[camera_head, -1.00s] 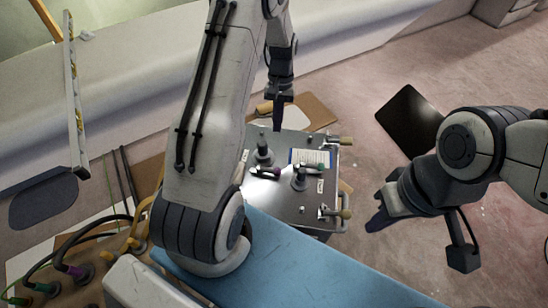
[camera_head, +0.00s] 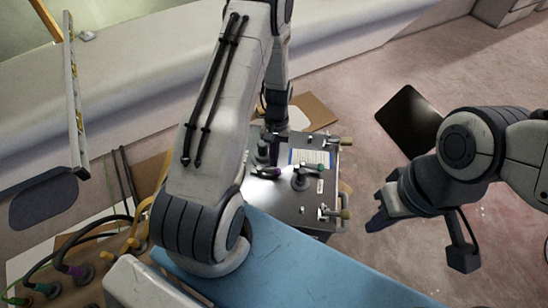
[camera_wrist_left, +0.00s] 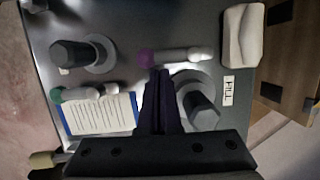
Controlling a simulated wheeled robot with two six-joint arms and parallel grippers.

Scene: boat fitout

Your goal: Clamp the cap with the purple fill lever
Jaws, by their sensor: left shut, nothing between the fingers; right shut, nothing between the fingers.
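The purple-ended fill lever (camera_head: 266,172) lies on the panel's metal top, and in the left wrist view its purple end (camera_wrist_left: 146,58) points left with its pale shaft running right. My left gripper (camera_head: 274,158) is shut and points down at the panel; its fingertips (camera_wrist_left: 158,74) appear just beside the purple end, contact unclear. A dark cap (camera_head: 262,151) on a round pale base (camera_wrist_left: 188,88) stands beside the fingers, near a "FILL" label (camera_wrist_left: 228,90). Another dark cap (camera_head: 300,178) stands to the right with a green-ended lever (camera_head: 318,169). My right gripper (camera_head: 378,222) is shut, away from the panel.
A white label sheet (camera_head: 312,157) lies on the panel (camera_head: 290,212). A blue surface (camera_head: 300,262) is in front. A white block (camera_wrist_left: 243,35) is near the fill lever.

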